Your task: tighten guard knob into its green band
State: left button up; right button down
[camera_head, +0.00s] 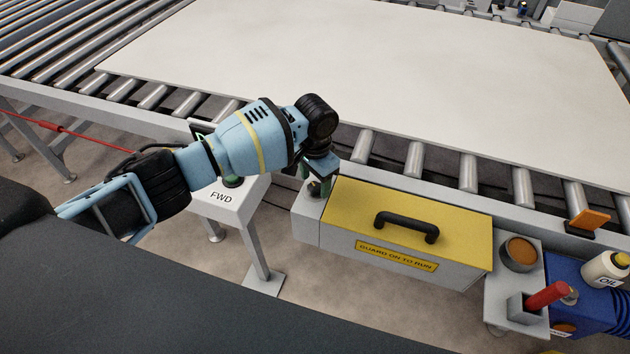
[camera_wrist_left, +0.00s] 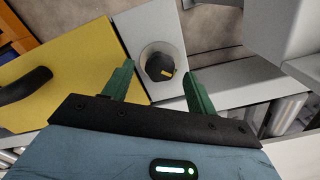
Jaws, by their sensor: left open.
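The guard knob (camera_wrist_left: 160,66) is black with a yellow pointer mark. It sits on a pale round dial on the grey end block beside the yellow guard cover (camera_wrist_left: 68,72). No green band can be made out on the dial. My left gripper (camera_wrist_left: 159,74) is open, with its green fingers on either side of the knob and a visible gap to each. In the head view my left gripper (camera_head: 315,182) points down over the end block at the left end of the yellow guard cover (camera_head: 450,226) and hides most of the knob. My right gripper is not in view.
The cover has a black handle (camera_head: 407,226). A FWD post (camera_head: 228,198) stands close left of my gripper. The roller conveyor (camera_head: 417,160) carries a large white sheet (camera_head: 400,65) behind. An oil bottle (camera_head: 606,267), a red-handled tool (camera_head: 546,295) and a round cup (camera_head: 520,253) are at right.

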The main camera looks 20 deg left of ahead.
aim_at(315, 186)
pick_arm(q)
notch_tip(315, 186, up, 6)
jog(key=shift+f, duration=0.15)
jog(key=shift+r+p, duration=0.3)
jog(key=shift+r, duration=0.25)
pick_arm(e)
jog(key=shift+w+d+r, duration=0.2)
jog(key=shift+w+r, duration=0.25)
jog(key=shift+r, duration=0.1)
pick_arm(q)
jog(key=shift+a+f, duration=0.1)
